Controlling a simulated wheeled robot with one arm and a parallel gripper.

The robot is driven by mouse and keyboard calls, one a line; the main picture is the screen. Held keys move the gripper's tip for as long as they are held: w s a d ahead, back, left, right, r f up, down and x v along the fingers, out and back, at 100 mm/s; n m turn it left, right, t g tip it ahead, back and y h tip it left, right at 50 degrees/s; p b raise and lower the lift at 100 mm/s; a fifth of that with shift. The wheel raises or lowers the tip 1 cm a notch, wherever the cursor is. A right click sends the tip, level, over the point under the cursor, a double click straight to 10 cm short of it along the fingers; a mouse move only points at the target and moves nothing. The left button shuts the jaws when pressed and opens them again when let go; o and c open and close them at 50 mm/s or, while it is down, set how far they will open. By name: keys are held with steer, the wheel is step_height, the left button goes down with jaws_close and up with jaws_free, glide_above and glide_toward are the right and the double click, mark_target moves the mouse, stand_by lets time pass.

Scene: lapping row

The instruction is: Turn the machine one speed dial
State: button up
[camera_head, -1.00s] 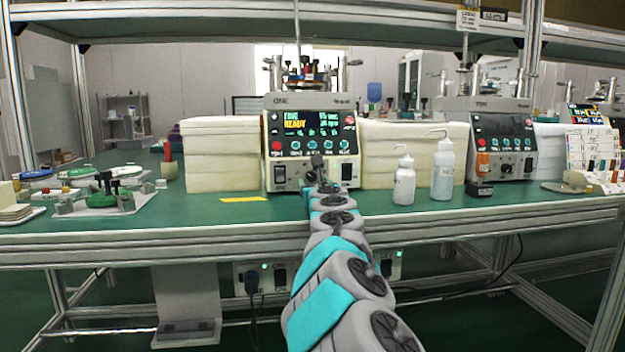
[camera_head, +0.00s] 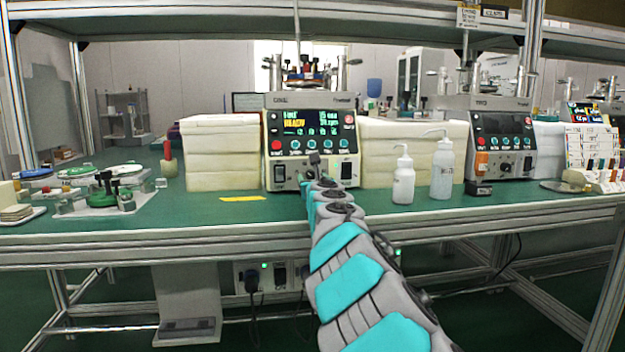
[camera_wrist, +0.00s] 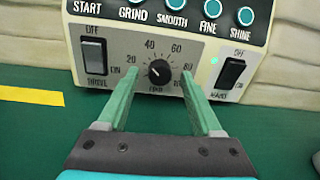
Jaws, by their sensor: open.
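Machine one (camera_head: 311,125) stands at the middle of the bench with its screen lit. Its speed dial, a small black knob (camera_wrist: 159,72), shows in the wrist view on a grey panel with numbers around it. The knob's white mark points to the upper left. My gripper (camera_wrist: 158,85) is open, with one green finger on each side of the knob's lower area. I cannot tell whether either finger touches the knob.
Rocker switches flank the dial at left (camera_wrist: 94,56) and right (camera_wrist: 230,74). White block stacks (camera_head: 221,152) stand beside the machine. Two squeeze bottles (camera_head: 403,178) and a second machine (camera_head: 502,140) are to the right. A yellow strip (camera_head: 243,199) lies on the green bench.

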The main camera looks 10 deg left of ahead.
jaws_close()
stand_by(0.3)
stand_by(0.4)
steer(key=m+p, duration=0.2)
steer(key=m, duration=0.4)
steer(key=shift+r+m, duration=0.1)
steer(key=shift+m, duration=0.2)
steer(key=m, duration=0.2)
steer(key=m+p, duration=0.1)
steer(key=m, duration=0.2)
steer(key=shift+g+y, duration=0.3)
steer(key=m+p, duration=0.1)
steer(key=m, duration=0.5)
steer(key=m+p, duration=0.1)
steer(key=m, duration=0.5)
steer(key=shift+y, duration=0.4)
steer(key=shift+d+m, duration=0.1)
steer(key=shift+m, duration=0.2)
